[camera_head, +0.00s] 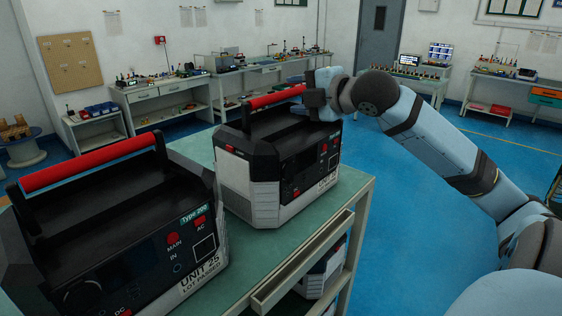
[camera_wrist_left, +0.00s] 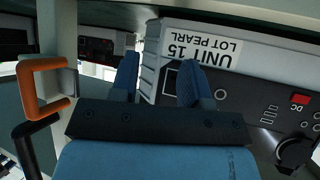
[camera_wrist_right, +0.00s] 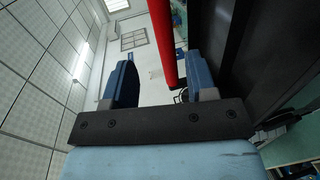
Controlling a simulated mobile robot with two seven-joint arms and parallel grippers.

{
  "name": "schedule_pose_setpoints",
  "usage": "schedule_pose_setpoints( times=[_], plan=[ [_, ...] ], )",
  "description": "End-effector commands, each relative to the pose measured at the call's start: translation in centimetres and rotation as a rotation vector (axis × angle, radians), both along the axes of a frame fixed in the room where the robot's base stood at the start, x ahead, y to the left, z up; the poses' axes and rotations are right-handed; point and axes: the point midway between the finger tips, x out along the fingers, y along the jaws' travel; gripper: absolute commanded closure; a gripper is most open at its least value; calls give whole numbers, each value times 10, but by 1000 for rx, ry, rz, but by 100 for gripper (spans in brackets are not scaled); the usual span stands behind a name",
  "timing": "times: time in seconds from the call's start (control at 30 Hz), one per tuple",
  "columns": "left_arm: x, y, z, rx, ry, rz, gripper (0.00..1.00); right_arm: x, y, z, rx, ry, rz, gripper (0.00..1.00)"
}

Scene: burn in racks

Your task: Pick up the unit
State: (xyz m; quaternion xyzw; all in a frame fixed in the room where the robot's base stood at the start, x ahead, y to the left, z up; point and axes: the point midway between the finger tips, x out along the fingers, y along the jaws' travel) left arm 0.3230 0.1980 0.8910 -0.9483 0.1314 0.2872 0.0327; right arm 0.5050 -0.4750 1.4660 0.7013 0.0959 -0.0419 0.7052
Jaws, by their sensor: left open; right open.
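A black and grey power unit (camera_head: 262,172) with a red carrying handle (camera_head: 277,96) stands on the cart's green top. My right gripper (camera_head: 306,100) is at the right end of that handle, open. In the right wrist view, the red handle bar (camera_wrist_right: 168,40) runs between the spread fingers (camera_wrist_right: 160,82), closer to the right-hand finger. My left gripper is outside the head view. In the left wrist view it is open (camera_wrist_left: 158,80), close to a unit labelled UNIT 15, LOT PEARL (camera_wrist_left: 250,75).
The green-topped cart (camera_head: 268,262) has a raised front rail, with another unit (camera_head: 322,268) on its lower shelf. An orange bracket-like part (camera_wrist_left: 38,88) is beside my left gripper. Benches (camera_head: 165,100) line the walls. Blue floor (camera_head: 400,235) is open right of the cart.

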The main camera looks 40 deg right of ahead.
Motion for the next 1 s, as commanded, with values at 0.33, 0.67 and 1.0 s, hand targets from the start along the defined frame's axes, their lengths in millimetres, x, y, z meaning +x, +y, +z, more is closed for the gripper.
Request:
schedule_pose_setpoints(
  times=[0.33, 0.67, 1.0],
  plan=[
    [5, 4, 16, 4, -9, 6, 57, 22, 3, -4, 2, 0, 0, 48],
    [4, 6, 33, 6, -12, 15, 57, 58, 7, -16, 0, 0, 1, 48],
    [-2, 6, 28, 6, 1, 17, 57, 60, 8, -19, -1, 1, 0, 64]
  ],
)
